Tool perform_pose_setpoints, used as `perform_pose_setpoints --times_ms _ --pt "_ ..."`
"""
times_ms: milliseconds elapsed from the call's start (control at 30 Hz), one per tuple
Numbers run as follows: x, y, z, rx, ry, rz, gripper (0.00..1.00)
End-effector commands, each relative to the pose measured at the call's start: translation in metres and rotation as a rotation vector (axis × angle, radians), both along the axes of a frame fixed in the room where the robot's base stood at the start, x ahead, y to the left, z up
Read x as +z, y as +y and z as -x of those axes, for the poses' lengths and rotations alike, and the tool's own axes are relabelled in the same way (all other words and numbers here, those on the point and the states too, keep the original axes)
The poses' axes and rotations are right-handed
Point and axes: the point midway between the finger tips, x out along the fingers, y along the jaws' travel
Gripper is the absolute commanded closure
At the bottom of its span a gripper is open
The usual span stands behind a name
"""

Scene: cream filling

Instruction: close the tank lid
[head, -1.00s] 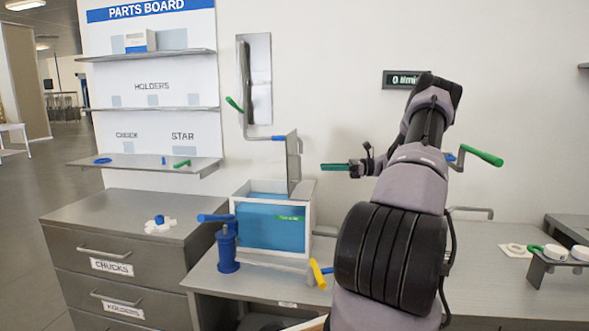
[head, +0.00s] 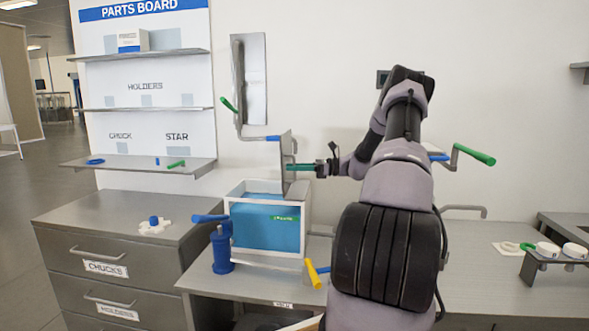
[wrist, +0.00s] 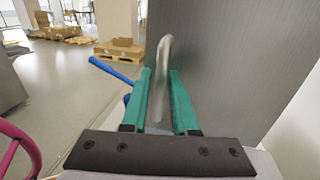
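The tank (head: 306,212) is a white-framed box with blue contents, on the bench. Its lid (head: 287,150) is a grey panel standing upright above the tank, open; in the wrist view it is the large grey surface (wrist: 235,60) at right. A curved metal handle (wrist: 163,50) is on the lid's side, with a blue part showing at its left in the head view. My gripper (head: 291,167), with green fingers, reaches the lid from the right. In the wrist view its fingers (wrist: 160,78) are apart on either side of the handle, with a gap showing around the bar.
A blue pump-like fixture (head: 221,248) stands left of the tank, and a yellow handle (head: 314,274) is in front. A wall-mounted panel (head: 249,80) with a green-tipped lever is behind the lid.

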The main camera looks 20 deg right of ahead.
Motion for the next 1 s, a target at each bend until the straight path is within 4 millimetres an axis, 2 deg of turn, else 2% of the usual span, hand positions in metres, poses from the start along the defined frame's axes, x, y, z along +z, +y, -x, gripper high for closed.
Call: perform_pose_setpoints --times_ms 33,67,100,1000 --pt "0.0000 -0.0002 0.0001 0.000 0.000 0.000 0.88" --pt "0.0000 -0.0002 0.0001 0.000 0.000 0.000 1.00" --pt "0.0000 -0.0003 0.0001 0.000 0.000 0.000 1.00" --pt "0.0000 -0.0010 0.0002 -0.001 0.000 0.000 1.00"
